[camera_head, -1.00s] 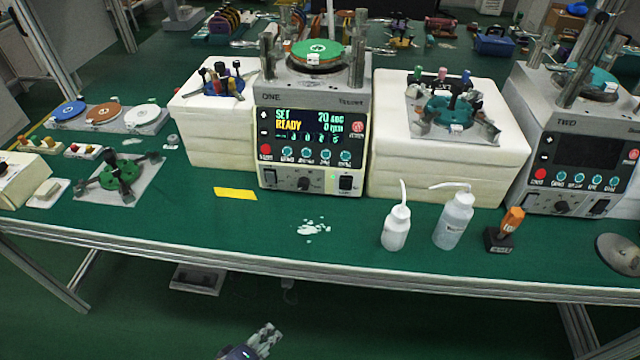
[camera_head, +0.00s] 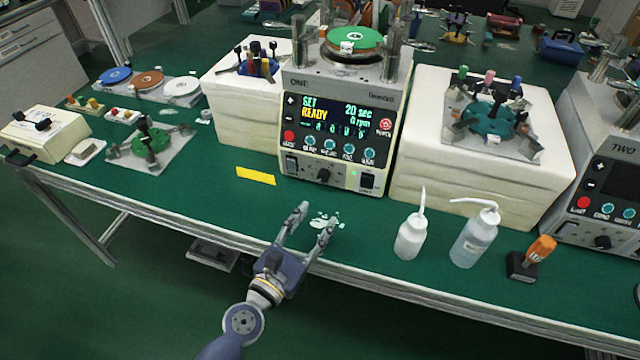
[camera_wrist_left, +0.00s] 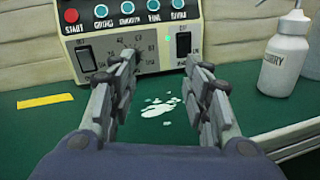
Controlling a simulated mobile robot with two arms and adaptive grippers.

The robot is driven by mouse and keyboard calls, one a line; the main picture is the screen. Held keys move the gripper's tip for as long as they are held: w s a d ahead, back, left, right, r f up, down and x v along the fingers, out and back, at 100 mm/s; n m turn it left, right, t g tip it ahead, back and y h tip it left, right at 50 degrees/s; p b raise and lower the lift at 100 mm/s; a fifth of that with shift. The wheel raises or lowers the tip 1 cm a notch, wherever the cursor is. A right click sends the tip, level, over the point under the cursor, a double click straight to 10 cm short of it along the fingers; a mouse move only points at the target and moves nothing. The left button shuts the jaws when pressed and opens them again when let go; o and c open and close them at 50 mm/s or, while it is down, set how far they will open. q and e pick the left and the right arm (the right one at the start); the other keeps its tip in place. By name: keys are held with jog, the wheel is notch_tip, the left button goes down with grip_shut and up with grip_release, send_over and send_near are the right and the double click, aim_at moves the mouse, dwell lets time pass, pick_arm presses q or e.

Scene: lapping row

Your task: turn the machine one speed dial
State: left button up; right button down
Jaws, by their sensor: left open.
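Machine one (camera_head: 337,103) stands on the green bench with a lit screen reading SET READY, 20 sec, 0 rpm. Its speed dial, a dark knob (camera_head: 323,174), sits low on the front panel between two black switches. My left gripper (camera_head: 316,221) is open and empty at the bench's front edge, short of the panel and pointing toward it. In the left wrist view the fingers (camera_wrist_left: 163,80) stand apart in front of machine one's panel (camera_wrist_left: 140,45). The dial is hard to make out there, partly hidden by the left finger. My right gripper is not in view.
White scraps (camera_head: 326,220) lie on the bench by the fingers. A yellow strip (camera_head: 256,176) lies left of them. Two squeeze bottles (camera_head: 410,238) (camera_head: 475,236) and an orange-handled tool (camera_head: 541,248) stand to the right. White blocks (camera_head: 418,150) flank machine one.

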aim_at(322, 180)
pick_arm(q)
jog(key=n, duration=0.2)
jog(key=w+a+f+n+y, duration=0.1)
jog(key=w+a+n+y, duration=0.1)
jog(key=n, duration=0.1)
jog(key=shift+w+a+f+n+t, duration=0.15)
jog(key=shift+w+f+n+t, duration=0.15)
jog(key=shift+f+t, duration=0.1)
jog(key=x, duration=1)
jog(key=shift+w, duration=0.25)
jog(key=shift+c, duration=0.5)
grip_shut()
